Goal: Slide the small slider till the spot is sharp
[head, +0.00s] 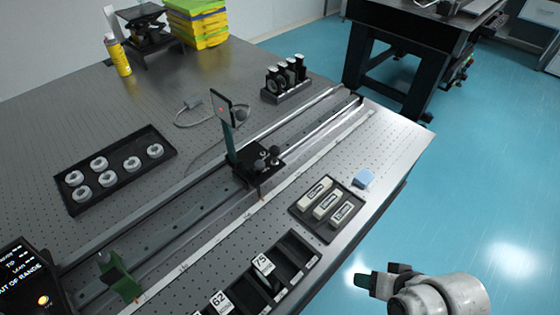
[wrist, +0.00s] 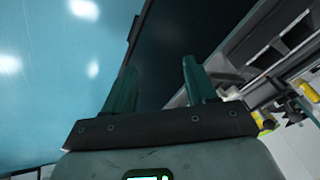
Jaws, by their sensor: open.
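A black slider (head: 250,172) with dark knobs sits on the long rail (head: 165,205) on the optical table. A green post (head: 230,146) rises from it and carries a small upright plate (head: 221,106) with a small red spot on its face. I cannot tell how sharp the spot is. A second green holder (head: 118,276) stands nearer the rail's left end. My gripper (head: 376,281) is off the table's right side, over the blue floor, far from the slider. In the wrist view its two green fingers (wrist: 158,80) are apart, with nothing between them.
A display (head: 25,278) at lower left reads "OUT OF RANGE". A black tray of white rings (head: 112,170) lies left of the rail. A tray of labelled blocks (head: 327,205), a blue block (head: 363,178) and a numbered rack (head: 250,280) lie near the front edge (head: 372,222).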

